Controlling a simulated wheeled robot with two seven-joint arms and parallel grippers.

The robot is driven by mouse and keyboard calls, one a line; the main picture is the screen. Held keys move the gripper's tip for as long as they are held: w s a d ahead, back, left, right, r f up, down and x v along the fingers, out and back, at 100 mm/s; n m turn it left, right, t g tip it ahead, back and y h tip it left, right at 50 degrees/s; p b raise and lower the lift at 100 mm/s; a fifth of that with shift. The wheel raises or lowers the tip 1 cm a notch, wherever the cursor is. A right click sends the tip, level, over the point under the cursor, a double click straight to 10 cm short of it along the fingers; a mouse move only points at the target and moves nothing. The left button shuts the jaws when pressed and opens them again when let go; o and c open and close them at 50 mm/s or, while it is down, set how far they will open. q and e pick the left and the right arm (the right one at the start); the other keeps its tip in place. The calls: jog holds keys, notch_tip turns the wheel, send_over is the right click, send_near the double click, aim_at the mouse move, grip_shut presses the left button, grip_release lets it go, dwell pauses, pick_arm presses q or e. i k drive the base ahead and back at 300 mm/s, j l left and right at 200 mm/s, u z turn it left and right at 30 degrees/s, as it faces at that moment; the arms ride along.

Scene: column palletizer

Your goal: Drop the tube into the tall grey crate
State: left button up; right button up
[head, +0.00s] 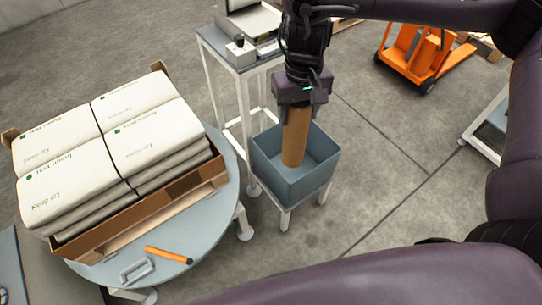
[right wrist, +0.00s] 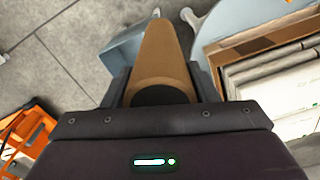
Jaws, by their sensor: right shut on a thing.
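The tube (head: 295,138) is a brown cardboard cylinder that hangs upright below my right gripper (head: 299,97). My right gripper is shut on its upper end. The tall grey crate (head: 292,188) stands on a white-legged stand in the middle of the head view. The tube's lower part overlaps the crate's opening; whether it touches the bottom is not clear. In the right wrist view the tube (right wrist: 162,60) points away between the fingers, with part of the crate (right wrist: 130,50) beside it. My left gripper is not in view.
A round grey table (head: 222,205) at left bears a cardboard tray of stacked white sacks (head: 110,135), an orange-handled tool (head: 168,255) and a metal handle (head: 137,270). A white stand with a device (head: 240,50) is behind the crate. An orange pallet truck (head: 425,52) stands back right.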

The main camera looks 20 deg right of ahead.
aim_at(296, 174)
jog(key=i+l+u, duration=0.1)
jog(key=l, duration=0.25)
jog(key=i+l+u, duration=0.15)
jog(key=l, duration=0.2)
jog(key=i+l+u, duration=0.1)
jog(key=l, duration=0.25)
jog(key=i+l+u, duration=0.1)
jog(key=l, duration=0.25)
jog(key=i+l+u, duration=0.1)
jog(key=l, duration=0.3)
jog(key=i, duration=0.1)
